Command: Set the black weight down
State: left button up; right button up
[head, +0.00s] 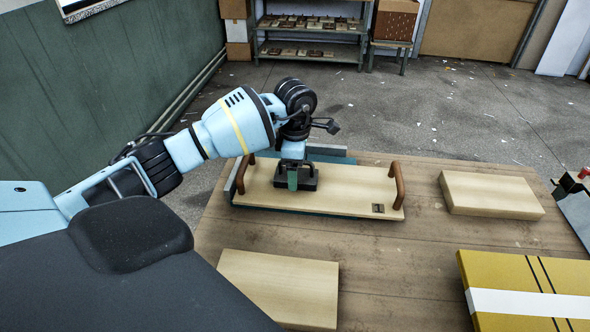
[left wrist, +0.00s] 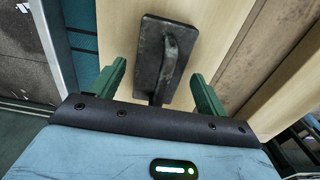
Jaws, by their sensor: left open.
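The black weight (head: 310,184) sits on a pale wooden board (head: 340,190) that has a brown handle at each end. In the left wrist view the weight (left wrist: 150,50) is a dark flat block with a raised handle (left wrist: 168,60). My left gripper (head: 292,180) is low over the weight. In the left wrist view its two green fingers (left wrist: 158,72) stand apart, one on each side of the weight, with gaps between them and it. The left gripper partly hides the weight in the head view. My right gripper is not in view.
The board lies on a brown wooden table (head: 400,250), with a grey upright strip (head: 240,175) at its left end. Pale blocks lie at right (head: 490,194) and in front (head: 280,288). A yellow box (head: 500,270) is at front right. Shelves (head: 310,48) stand far behind.

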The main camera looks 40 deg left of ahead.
pick_arm(q)
notch_tip(320, 180, up, 11)
jog(key=shift+r, duration=0.15)
dwell(0.8)
